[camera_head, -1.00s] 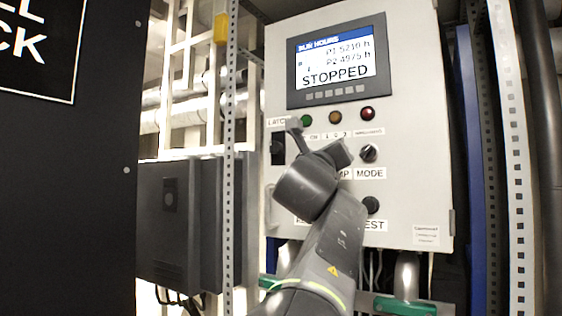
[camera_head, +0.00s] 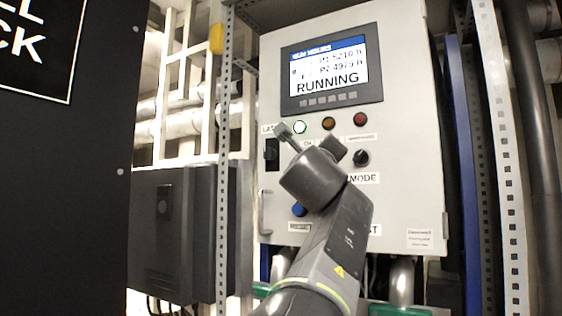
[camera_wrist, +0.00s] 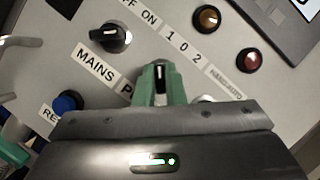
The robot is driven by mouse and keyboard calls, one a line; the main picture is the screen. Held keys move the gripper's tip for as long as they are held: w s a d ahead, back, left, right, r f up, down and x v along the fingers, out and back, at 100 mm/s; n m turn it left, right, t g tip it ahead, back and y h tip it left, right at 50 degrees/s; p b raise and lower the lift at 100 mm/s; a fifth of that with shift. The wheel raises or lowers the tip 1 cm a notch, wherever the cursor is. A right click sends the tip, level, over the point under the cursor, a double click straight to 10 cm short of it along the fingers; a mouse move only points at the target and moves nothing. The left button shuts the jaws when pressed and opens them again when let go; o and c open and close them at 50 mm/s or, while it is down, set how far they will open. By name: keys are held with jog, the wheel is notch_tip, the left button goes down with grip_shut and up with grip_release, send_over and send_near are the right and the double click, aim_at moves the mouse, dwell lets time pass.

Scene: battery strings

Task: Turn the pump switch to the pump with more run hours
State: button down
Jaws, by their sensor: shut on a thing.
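The control panel (camera_head: 408,150) has a screen (camera_head: 325,74) reading RUN HOURS, P1 5210 h, P2 4975 h and RUNNING. In the wrist view, my gripper's green fingers (camera_wrist: 160,85) are closed on the dark pump switch knob (camera_wrist: 160,72), below the label "1 0 2" (camera_wrist: 176,40). The fingers cover most of the knob, so its exact pointing is hard to tell. In the head view my wrist hides the knob and the fingertips.
The MAINS knob (camera_wrist: 110,38) and a blue button (camera_wrist: 68,102) are close to my fingers. The MODE knob (camera_head: 361,158) is right of my wrist. An amber lamp (camera_head: 328,123) and red lamp (camera_head: 360,118) are above. Rack posts (camera_head: 223,180) flank the panel.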

jog(key=shift+n, duration=0.3)
jog(key=c, duration=1.5)
grip_release()
jog(key=b+v, duration=0.2)
jog(key=v, duration=1.1)
jog(key=shift+s+b, duration=0.4)
jog(key=shift+w, duration=0.1)
